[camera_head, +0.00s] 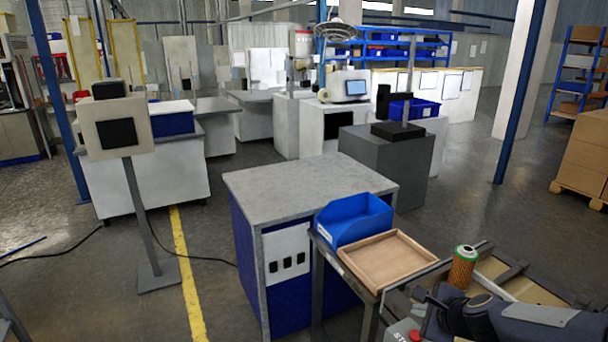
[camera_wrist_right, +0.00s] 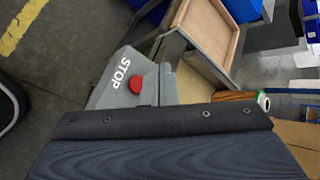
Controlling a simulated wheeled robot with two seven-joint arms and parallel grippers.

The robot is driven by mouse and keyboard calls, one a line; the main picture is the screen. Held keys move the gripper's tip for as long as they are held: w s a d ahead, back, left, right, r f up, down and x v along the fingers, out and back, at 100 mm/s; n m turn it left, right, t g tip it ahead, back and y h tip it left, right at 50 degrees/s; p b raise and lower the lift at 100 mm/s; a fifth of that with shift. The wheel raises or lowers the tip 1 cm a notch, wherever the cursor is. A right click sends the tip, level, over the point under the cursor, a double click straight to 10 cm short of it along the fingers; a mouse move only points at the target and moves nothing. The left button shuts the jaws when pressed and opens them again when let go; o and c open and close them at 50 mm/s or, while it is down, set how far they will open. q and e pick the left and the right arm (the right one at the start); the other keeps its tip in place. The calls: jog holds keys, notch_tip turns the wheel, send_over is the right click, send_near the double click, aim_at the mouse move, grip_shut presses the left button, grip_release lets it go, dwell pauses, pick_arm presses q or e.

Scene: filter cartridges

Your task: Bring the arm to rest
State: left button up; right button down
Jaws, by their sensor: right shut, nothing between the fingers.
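My right arm (camera_head: 545,325) comes in at the lower right of the head view, folded low in front of the work surface. Its dark right gripper (camera_head: 440,308) is shut and empty. In the right wrist view the dark gripper body fills the lower part of the picture. My left gripper is not in view. An orange filter cartridge with a green rim (camera_head: 463,268) stands upright just beyond the right gripper, apart from it as far as I can see. It also shows, partly hidden, in the right wrist view (camera_wrist_right: 236,96).
A wooden tray (camera_head: 388,260) looks empty beside a blue bin (camera_head: 352,220). A grey box with a red STOP button (camera_wrist_right: 136,90) is close to the right gripper. A grey-topped cabinet (camera_head: 305,185) stands behind. Cardboard boxes (camera_head: 585,155) stand at the far right; open floor lies between.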

jog(key=s+a+r+n+y, duration=0.2)
jog(key=s+a+r+n, duration=0.4)
jog(key=s+n, duration=0.2)
jog(key=s+a+n+g, duration=0.1)
jog(key=s+n, duration=0.5)
jog(key=s, duration=0.3)
jog(key=s+a+f+n+g, duration=0.1)
jog(key=s+a+n+g, duration=0.1)
jog(key=s+n, duration=0.5)
jog(key=shift+s+g, duration=0.3)
jog(key=shift+s, duration=0.75)
jog(key=shift+a, duration=0.1)
